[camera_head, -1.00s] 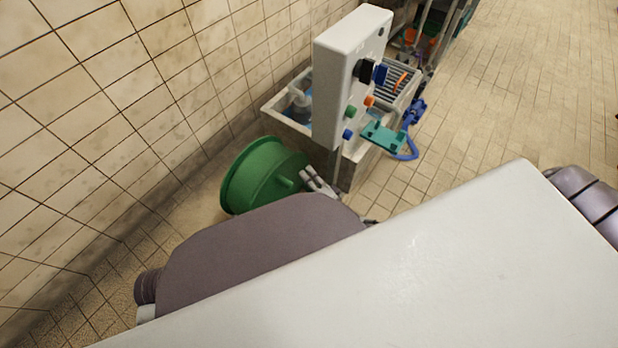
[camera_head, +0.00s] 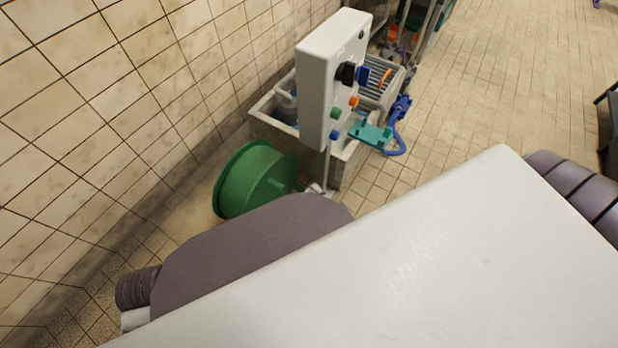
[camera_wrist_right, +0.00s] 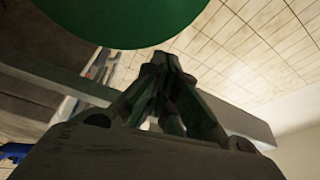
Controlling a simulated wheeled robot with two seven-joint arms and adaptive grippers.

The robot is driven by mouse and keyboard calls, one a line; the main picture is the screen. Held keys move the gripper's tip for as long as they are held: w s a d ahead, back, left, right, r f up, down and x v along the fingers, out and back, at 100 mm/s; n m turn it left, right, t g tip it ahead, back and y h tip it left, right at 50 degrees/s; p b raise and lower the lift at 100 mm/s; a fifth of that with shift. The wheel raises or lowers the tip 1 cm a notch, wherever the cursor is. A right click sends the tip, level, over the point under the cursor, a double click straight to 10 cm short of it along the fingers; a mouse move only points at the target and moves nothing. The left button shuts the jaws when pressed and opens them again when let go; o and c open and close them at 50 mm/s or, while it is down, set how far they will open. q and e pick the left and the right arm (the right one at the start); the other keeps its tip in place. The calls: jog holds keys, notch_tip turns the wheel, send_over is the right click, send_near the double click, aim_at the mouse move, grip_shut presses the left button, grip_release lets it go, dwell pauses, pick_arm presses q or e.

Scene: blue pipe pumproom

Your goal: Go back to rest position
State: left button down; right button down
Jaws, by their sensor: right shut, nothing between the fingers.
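My right gripper (camera_wrist_right: 168,62) is shut and empty in the right wrist view, its fingertips together just below the edge of a green round surface. In the head view only a small pale part of it (camera_head: 318,189) shows beside the green drum, and the rest is hidden behind my own body. I cannot tell how far it is from the drum. My left gripper is not in view.
The green drum (camera_head: 243,182) stands on the floor by the tiled wall. A white control panel (camera_head: 328,80) with coloured knobs rises beside a sink (camera_head: 345,165). A teal bracket (camera_head: 370,135) and blue hose (camera_head: 398,135) stick out. The tiled floor at upper right (camera_head: 510,80) is clear.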

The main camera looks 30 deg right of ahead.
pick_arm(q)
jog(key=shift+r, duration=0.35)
pick_arm(e)
jog(key=shift+s+d, duration=0.1)
jog(key=shift+s, duration=0.45)
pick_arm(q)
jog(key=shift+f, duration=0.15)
pick_arm(e)
jog(key=shift+n, duration=0.3)
